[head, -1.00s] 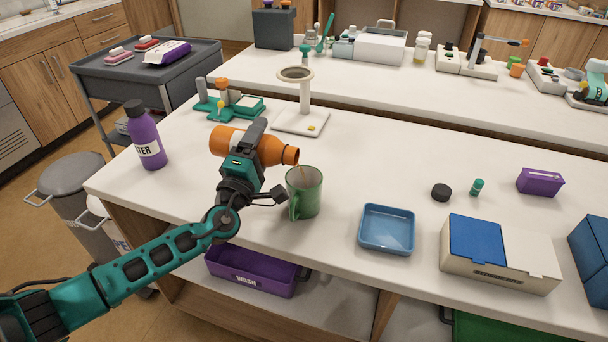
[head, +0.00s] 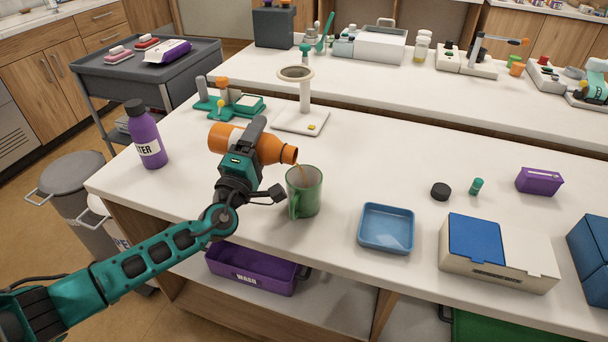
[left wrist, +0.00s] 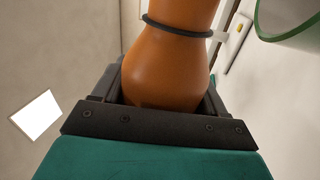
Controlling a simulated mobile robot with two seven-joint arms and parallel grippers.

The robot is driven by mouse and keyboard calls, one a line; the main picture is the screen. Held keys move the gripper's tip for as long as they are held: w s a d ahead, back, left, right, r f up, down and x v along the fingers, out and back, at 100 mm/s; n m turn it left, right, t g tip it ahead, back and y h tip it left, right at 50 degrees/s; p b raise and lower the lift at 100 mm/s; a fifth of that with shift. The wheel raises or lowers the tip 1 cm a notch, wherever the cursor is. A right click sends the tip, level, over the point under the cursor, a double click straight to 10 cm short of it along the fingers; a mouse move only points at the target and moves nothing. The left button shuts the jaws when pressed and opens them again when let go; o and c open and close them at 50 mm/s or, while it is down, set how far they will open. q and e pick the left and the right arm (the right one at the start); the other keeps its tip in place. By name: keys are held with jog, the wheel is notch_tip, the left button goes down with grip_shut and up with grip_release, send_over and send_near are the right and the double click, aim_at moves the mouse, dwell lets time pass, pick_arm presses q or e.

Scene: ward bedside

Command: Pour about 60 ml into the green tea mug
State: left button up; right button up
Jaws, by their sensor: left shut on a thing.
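My left gripper (head: 249,148) is shut on an orange bottle (head: 228,138) and holds it tipped on its side above the table. The bottle's open mouth points right, over the green tea mug (head: 305,192). A thin amber stream runs from the mouth down into the mug. The mug stands upright on the table with its handle toward the front; its fill level is hidden. In the left wrist view, the orange bottle (left wrist: 168,70) sits between the jaws, and part of the green mug's rim (left wrist: 296,30) shows at the top right. My right gripper is out of view.
A blue tray (head: 386,230) and a white-and-blue box (head: 497,255) stand right of the mug. A black cap (head: 440,192) lies behind them. A purple bottle (head: 145,135) stands at the left. A white stand with a ring (head: 301,122) is behind the mug.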

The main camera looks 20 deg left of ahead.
pick_arm(q)
jog(key=shift+r, duration=0.15)
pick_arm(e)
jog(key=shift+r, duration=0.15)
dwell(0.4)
